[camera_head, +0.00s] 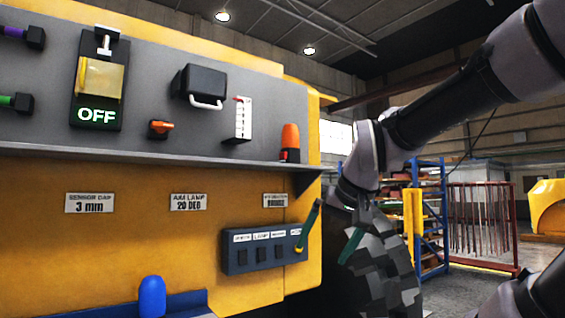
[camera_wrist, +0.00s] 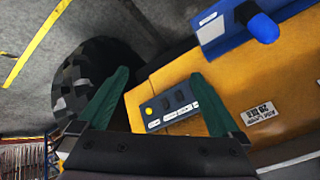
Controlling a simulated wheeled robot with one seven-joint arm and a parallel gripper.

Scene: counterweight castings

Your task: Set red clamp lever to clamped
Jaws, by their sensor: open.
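I cannot pick out the red clamp lever for certain. In the head view, a small orange-red knob or lever (camera_head: 160,127) sits on the grey panel (camera_head: 140,135). A taller orange piece (camera_head: 290,137) on a dark base stands at the panel's right end. A white slotted scale (camera_head: 242,122) has a small red mark near its top. My gripper (camera_head: 322,254) is open, its two green fingers apart near a dark switch box (camera_head: 265,258). In the wrist view my gripper (camera_wrist: 158,76) is open, with nothing seen between the fingers; the switch box (camera_wrist: 172,104) lies beyond them.
A grey ledge (camera_head: 130,156) runs below the panel. A blue knob (camera_head: 152,296) rises at the lower left; it also shows in the wrist view (camera_wrist: 262,26). A large dark wheel (camera_head: 375,270) is behind my gripper. A blue rack (camera_head: 430,210) stands farther back.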

